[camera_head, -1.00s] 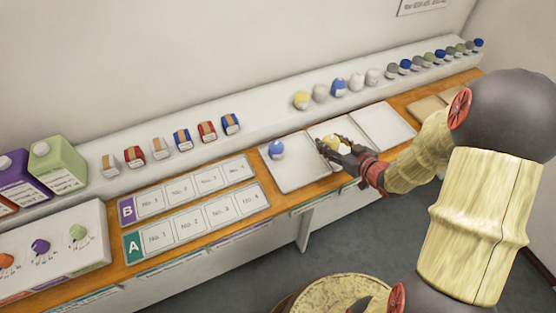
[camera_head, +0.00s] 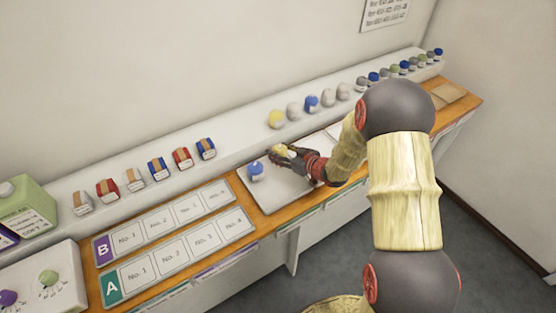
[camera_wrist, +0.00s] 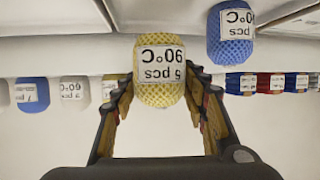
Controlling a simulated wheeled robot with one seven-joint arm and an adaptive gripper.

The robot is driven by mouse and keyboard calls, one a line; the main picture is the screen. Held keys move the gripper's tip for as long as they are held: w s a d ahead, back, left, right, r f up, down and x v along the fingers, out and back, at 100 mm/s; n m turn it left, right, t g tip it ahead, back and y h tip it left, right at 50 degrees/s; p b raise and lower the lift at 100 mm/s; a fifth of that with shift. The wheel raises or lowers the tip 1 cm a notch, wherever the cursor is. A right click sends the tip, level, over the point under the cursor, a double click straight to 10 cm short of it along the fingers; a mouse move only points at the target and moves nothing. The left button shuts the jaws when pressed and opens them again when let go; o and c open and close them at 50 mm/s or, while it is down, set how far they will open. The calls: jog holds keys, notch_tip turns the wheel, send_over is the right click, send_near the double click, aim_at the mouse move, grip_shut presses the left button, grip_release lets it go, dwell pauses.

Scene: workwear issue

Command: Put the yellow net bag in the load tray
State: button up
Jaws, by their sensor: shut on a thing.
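A yellow net bag (camera_head: 279,150) is held in my gripper (camera_head: 284,154), above the far right part of the left pale tray (camera_head: 270,204). The wrist view shows the yellow bag (camera_wrist: 158,95) between both fingers, with a white label that reads "5 pcs 90°C" upside down. My gripper is shut on it. A blue net bag (camera_head: 255,173) lies on the left tray, to the left of my gripper; the wrist view also shows it (camera_wrist: 231,50). I cannot read which tray is the load tray.
Several bags, one of them yellow (camera_head: 276,118), stand on the raised white shelf (camera_head: 235,134) behind. Another pale tray (camera_head: 318,142) lies right of the left one, partly hidden by my arm. Numbered cards A (camera_head: 180,250) and B (camera_head: 165,220) lie left.

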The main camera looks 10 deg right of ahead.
jog(key=shift+w+a+f, duration=0.15)
jog(key=shift+w+f, duration=0.2)
jog(key=shift+w+f+b, duration=0.2)
jog(key=shift+f+b, duration=0.15)
jog(key=shift+f, duration=0.6)
jog(key=shift+w+f+b, duration=0.15)
jog(key=shift+f+b, duration=0.15)
jog(key=shift+f, duration=0.65)
jog(key=shift+f, duration=0.1)
jog(key=o, duration=1.1)
jog(key=shift+o, duration=0.3)
